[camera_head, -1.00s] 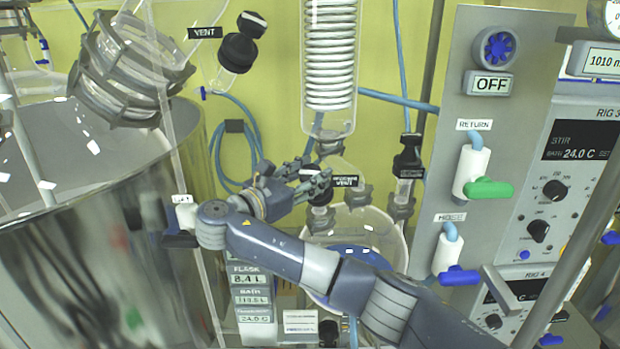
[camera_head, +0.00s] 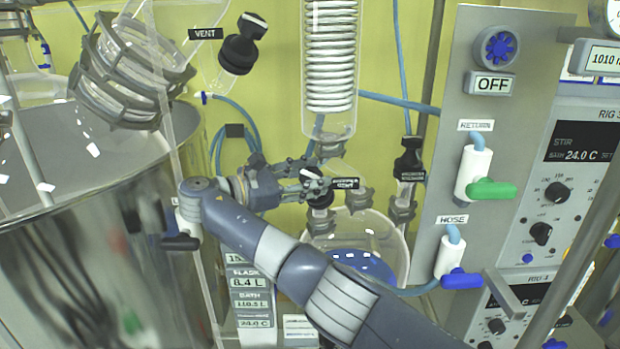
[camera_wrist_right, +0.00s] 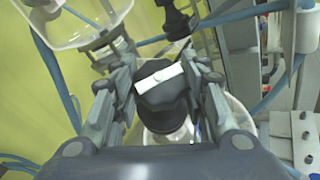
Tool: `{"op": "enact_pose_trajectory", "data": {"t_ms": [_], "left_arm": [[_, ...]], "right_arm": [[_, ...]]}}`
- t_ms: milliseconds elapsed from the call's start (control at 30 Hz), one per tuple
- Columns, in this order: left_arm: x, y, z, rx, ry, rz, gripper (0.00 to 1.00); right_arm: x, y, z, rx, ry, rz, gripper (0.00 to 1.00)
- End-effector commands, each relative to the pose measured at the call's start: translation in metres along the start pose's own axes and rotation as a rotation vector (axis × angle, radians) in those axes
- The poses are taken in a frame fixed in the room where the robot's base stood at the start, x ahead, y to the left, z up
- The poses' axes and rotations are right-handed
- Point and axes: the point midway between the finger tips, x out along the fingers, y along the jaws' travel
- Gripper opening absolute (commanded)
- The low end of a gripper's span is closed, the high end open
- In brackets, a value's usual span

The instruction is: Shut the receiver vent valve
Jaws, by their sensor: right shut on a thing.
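My right gripper (camera_head: 309,175) is at the knob, coming from the left. In the right wrist view the fingers (camera_wrist_right: 162,95) lie on both sides of the knob, shut on it. The knob's lower part is partly hidden. My left gripper is not in view.
A metal vessel (camera_head: 110,240) fills the left side. The glass condenser (camera_head: 330,60) hangs just above my gripper. Another black valve (camera_head: 408,160) stands to its right. A control panel with green (camera_head: 491,190) and blue (camera_head: 461,279) handles stands at right.

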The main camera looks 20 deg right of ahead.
Motion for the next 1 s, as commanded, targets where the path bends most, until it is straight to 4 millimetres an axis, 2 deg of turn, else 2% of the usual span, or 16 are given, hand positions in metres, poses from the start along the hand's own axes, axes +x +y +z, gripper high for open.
{"op": "enact_pose_trajectory", "data": {"t_ms": [333, 367, 433, 800, 867, 1000], "left_arm": [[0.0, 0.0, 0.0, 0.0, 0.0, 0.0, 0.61], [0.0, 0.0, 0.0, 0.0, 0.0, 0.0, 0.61], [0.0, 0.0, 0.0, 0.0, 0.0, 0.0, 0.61], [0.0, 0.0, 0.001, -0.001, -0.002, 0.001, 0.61], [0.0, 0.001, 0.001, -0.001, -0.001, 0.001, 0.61], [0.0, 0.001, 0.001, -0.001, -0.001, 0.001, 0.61]], "right_arm": [[0.0, 0.001, 0.001, 0.002, 0.001, 0.001, 0.16], [0.0, 0.001, 0.001, 0.002, 0.001, 0.001, 0.47], [0.0, 0.001, 0.001, 0.002, 0.001, 0.001, 0.61], [-0.002, 0.0, 0.0, 0.001, 0.001, 0.0, 0.61], [-0.006, 0.001, 0.0, 0.001, 0.002, 0.0, 0.61], [-0.027, 0.001, 0.0, 0.0, 0.003, 0.003, 0.61]]}}
